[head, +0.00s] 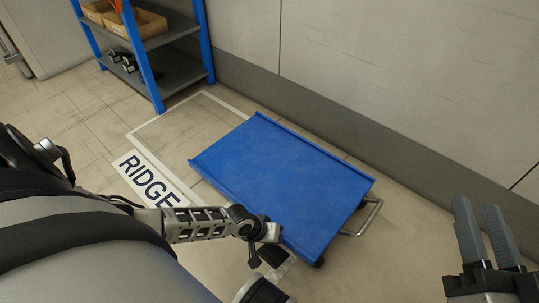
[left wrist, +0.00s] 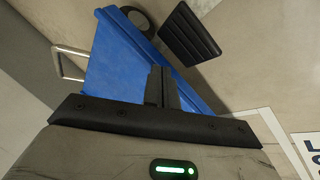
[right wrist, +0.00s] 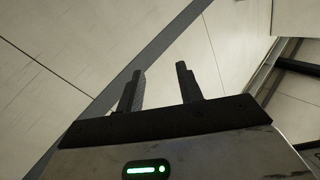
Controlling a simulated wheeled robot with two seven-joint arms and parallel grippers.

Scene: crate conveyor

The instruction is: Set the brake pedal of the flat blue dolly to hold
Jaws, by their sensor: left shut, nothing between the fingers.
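The flat blue dolly (head: 280,175) stands on the floor with a metal handle loop (head: 368,218) at its right end. In the left wrist view, the dolly's blue deck (left wrist: 115,70) shows behind my left gripper (left wrist: 161,72), which is shut and empty. A black ribbed pedal (left wrist: 190,36) lies beside the deck edge, above and right of the fingertips and apart from them in the picture. I cannot tell its setting. My right gripper (head: 477,230) is open and empty, right of the dolly.
A dark caster (left wrist: 138,17) shows near the pedal. A blue-framed shelf (head: 150,45) with boxes stands at the back left. A grey wall (head: 400,85) runs behind the dolly. A white floor outline and a sign reading "RIDGE" (head: 150,180) lie left of it.

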